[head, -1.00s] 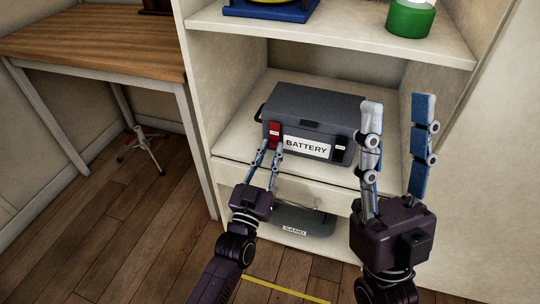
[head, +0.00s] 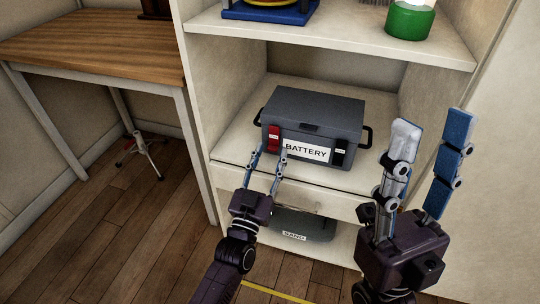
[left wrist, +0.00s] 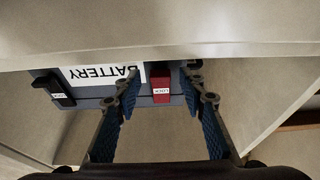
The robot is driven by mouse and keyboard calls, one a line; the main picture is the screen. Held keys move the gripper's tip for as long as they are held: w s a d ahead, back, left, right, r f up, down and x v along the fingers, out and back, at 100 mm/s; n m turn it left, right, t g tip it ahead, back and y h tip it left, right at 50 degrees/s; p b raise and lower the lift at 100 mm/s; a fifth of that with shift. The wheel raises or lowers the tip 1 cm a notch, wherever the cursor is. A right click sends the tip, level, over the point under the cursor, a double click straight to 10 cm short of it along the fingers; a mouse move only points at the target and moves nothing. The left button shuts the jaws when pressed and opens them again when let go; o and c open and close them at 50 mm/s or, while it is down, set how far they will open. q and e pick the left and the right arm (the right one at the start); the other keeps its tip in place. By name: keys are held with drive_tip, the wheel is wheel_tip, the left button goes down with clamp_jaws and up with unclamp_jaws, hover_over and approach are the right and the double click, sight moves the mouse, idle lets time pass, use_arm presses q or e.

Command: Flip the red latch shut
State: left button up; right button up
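A grey battery box (head: 318,108) with a white "BATTERY" label stands on the middle shelf of the cubby. The red latch (head: 273,137) is on its front at the left; a black latch (head: 341,150) is at the right. In the left wrist view the red latch (left wrist: 160,88) shows between the finger lines, beyond the tips, with a "LOCK" label. My left gripper (head: 268,156) is open and empty, just in front of and below the red latch. I cannot tell if it touches the box. My right gripper (head: 432,122) is open and empty, pointing up, right of the box.
The shelf board (head: 237,138) lies under the box. An upper shelf (head: 330,36) holds a blue item and a green container (head: 410,20). A grey "SAND" item (head: 300,224) is below. A wooden table (head: 95,50) stands at the left.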

use_arm(q)
drive_tip(key=shift+s, duration=0.1)
drive_tip(key=v, duration=1.2)
